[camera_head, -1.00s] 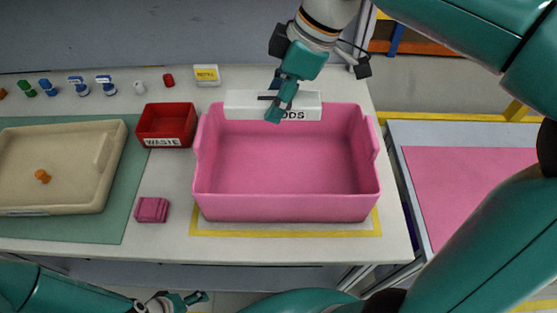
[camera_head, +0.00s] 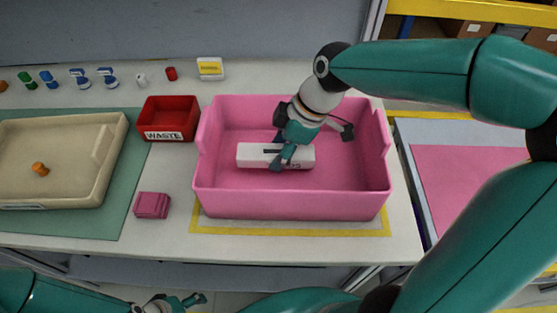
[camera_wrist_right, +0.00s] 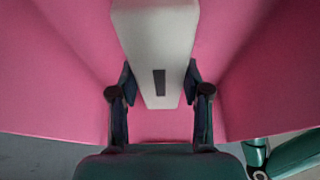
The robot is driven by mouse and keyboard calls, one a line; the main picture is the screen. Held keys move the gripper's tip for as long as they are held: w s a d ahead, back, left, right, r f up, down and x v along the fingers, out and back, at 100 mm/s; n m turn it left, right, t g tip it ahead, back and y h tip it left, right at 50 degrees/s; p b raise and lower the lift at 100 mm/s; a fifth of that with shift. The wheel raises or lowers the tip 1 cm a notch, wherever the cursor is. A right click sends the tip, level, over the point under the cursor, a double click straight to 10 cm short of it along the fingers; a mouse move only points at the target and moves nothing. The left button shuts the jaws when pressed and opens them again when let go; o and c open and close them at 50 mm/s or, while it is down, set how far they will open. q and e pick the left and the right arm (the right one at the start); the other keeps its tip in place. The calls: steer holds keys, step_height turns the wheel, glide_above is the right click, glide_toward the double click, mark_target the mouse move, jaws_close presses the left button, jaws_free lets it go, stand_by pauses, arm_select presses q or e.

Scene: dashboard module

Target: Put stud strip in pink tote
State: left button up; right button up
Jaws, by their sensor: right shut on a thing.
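The stud strip (camera_head: 255,156) is a long white box with dark lettering, partly covered by my fingers. It is inside the pink tote (camera_head: 290,204), within the walls in the head view. I cannot tell whether it touches the tote's floor. My right gripper (camera_head: 280,158) is shut on the strip near its middle. In the right wrist view the strip (camera_wrist_right: 157,50) runs between the two fingers (camera_wrist_right: 160,88), with pink walls around it. My left gripper (camera_head: 182,301) is low at the bottom edge, away from the tote and small; its jaw state is unclear.
A red waste bin (camera_head: 168,133) and a pink block (camera_head: 152,205) stand left of the tote. A beige tray (camera_head: 75,200) with an orange knob (camera_head: 40,169) lies on a green mat. Several small bottles and a yellow-white sign (camera_head: 210,69) line the back.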

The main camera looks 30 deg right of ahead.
steer(key=shift+f, duration=1.7)
steer(key=shift+f+b, duration=0.1)
steer(key=shift+b, duration=0.2)
steer(key=o, duration=1.2)
steer(key=shift+d+r, duration=0.15)
steer(key=shift+r, duration=0.4)
steer(key=p+v, duration=0.1)
steer(key=v, duration=1)
steer(key=shift+s, duration=0.15)
